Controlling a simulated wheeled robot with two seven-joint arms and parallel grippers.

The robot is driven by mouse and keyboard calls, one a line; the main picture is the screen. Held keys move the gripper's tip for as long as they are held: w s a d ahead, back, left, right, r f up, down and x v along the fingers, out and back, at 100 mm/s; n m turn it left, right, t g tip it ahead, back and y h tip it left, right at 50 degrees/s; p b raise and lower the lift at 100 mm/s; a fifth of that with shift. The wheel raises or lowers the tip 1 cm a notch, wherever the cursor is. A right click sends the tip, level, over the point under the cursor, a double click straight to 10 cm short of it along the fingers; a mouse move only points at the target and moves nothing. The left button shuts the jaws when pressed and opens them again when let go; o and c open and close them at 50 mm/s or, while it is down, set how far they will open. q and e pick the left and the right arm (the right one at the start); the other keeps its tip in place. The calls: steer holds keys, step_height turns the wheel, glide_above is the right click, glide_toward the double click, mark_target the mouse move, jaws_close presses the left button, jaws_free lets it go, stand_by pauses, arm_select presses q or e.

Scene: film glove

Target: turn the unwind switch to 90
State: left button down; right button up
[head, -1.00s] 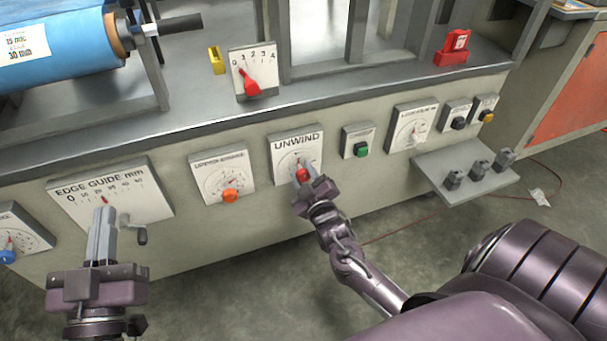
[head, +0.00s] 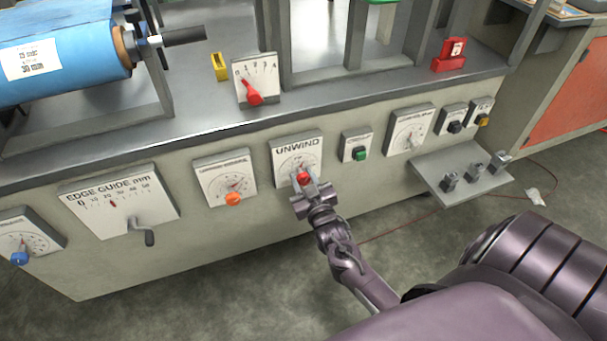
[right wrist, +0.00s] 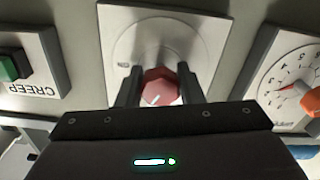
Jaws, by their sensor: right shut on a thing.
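The unwind switch is a red knob (head: 303,177) on a white plate (head: 284,150) marked UNWIND, on the front of the machine. In the right wrist view the red knob (right wrist: 160,86) sits between the two dark fingers, with a pale pointer mark on its face. My right gripper (head: 304,186) is shut on the knob and hides its lower part in the head view. The dial's numbers are too small to read and partly covered. My left gripper is not in the head view now.
Left of the plate is a dial with an orange knob (head: 233,199). Right of it is a green button (head: 360,154). The edge guide (head: 118,200) with its crank is further left. A small shelf (head: 440,184) juts out at the right.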

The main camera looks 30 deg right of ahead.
steer(key=m+p, duration=0.2)
steer(key=m, duration=0.1)
steer(key=shift+a+r+m, duration=0.1)
steer(key=shift+m, duration=0.2)
steer(key=m+p, duration=0.1)
steer(key=m, duration=0.1)
steer(key=shift+m, duration=0.4)
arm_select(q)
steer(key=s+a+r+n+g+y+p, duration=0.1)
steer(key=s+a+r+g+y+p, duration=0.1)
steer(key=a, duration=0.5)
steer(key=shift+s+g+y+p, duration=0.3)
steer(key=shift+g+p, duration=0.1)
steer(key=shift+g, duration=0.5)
arm_select(e)
steer(key=m, duration=0.6)
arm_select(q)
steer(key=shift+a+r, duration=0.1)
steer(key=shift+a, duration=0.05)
arm_select(e)
steer(key=o, duration=1)
steer(key=shift+c, duration=0.2)
